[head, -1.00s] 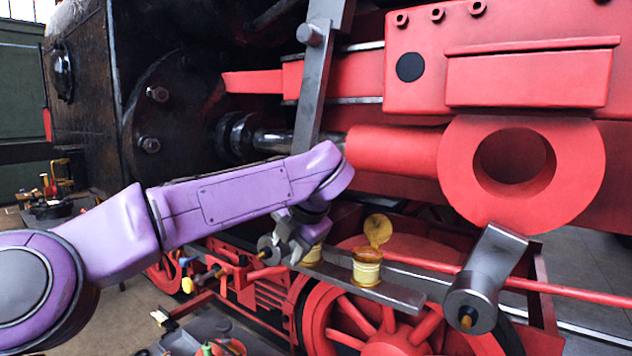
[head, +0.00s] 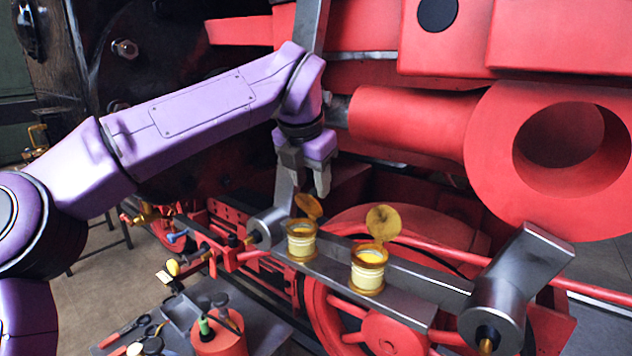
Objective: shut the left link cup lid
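Two brass and cream link cups stand upright on a grey metal bar (head: 410,305). The left link cup (head: 302,243) has its lid (head: 308,206) open, tilted up at the back. The right link cup (head: 368,272) also has its lid (head: 383,223) open, standing upright. My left gripper (head: 305,184) points down just above the left cup's lid, its fingers apart with nothing seen between them. Whether a finger touches the lid cannot be told. My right gripper is not in view.
A red ring-ended rod (head: 410,130) and a steel cylinder (head: 495,300) lie to the right. A red wheel (head: 385,325) is below the bar. A grey tray (head: 255,325) with tools and a red tin sits at bottom left.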

